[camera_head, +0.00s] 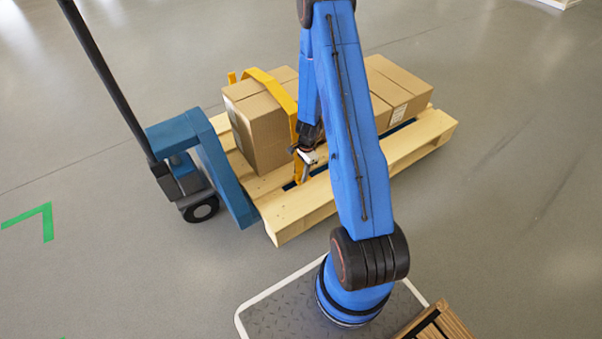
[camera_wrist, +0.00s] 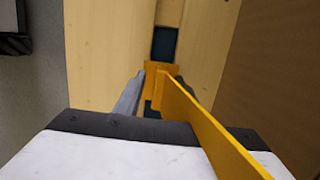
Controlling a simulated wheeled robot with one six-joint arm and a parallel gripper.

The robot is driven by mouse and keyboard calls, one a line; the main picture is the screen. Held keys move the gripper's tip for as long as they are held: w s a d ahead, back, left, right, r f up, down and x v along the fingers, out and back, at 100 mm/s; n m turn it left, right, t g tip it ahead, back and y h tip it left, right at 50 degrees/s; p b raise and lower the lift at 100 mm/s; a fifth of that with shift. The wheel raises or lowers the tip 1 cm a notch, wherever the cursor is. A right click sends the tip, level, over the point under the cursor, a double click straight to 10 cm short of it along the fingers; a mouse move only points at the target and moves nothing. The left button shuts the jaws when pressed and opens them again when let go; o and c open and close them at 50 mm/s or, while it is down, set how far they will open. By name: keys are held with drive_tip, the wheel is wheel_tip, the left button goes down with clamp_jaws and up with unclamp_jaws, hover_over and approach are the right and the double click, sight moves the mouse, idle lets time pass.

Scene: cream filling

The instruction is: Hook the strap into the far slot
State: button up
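The yellow strap (camera_head: 270,84) runs over the top of a cardboard box (camera_head: 262,128) on the wooden pallet (camera_head: 291,222) and hangs down its right side. My gripper (camera_head: 306,168) is at the strap's lower end, low over the pallet. In the wrist view my gripper (camera_wrist: 160,80) has its fingers on both sides of the strap's end (camera_wrist: 162,68), which seems gripped between them. A dark slot (camera_wrist: 164,42) shows between pallet boards just beyond the strap's end. The strap's tip is partly hidden, so I cannot tell whether it is in a slot.
A blue pallet jack (camera_head: 218,165) with a black handle stands at the pallet's left end. More boxes (camera_head: 397,88) sit on the pallet's right part, behind my arm. Slatted wood (camera_head: 447,322) shows at the bottom right.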

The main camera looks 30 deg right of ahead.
wheel_tip(320, 180, up, 17)
drive_tip(key=d, duration=0.2)
drive_tip(key=shift+d, duration=0.3)
idle(0.5)
drive_tip(key=shift+r, duration=0.15)
drive_tip(key=s+a+r+n+t, duration=0.1)
drive_tip(key=s+a+r+n, duration=0.25)
drive_tip(key=r, duration=0.45)
drive_tip(key=s+a+r+n+h, duration=0.1)
drive_tip(key=s+a+r+n, duration=0.2)
drive_tip(key=r, duration=0.6)
drive_tip(key=s+a+r+n+t, duration=0.1)
drive_tip(key=s+a+r+n, duration=0.15)
drive_tip(key=a+r, duration=0.4)
drive_tip(key=s+a+r+n+t, duration=0.1)
drive_tip(key=s+r+n, duration=0.3)
drive_tip(key=s, duration=0.6)
drive_tip(key=s+a+r+n+t, duration=0.1)
drive_tip(key=s+a+r+n, duration=0.3)
drive_tip(key=s+r, duration=0.4)
drive_tip(key=s, duration=0.3)
drive_tip(key=shift+n+t+h, duration=0.3)
drive_tip(key=shift+t+h, duration=0.1)
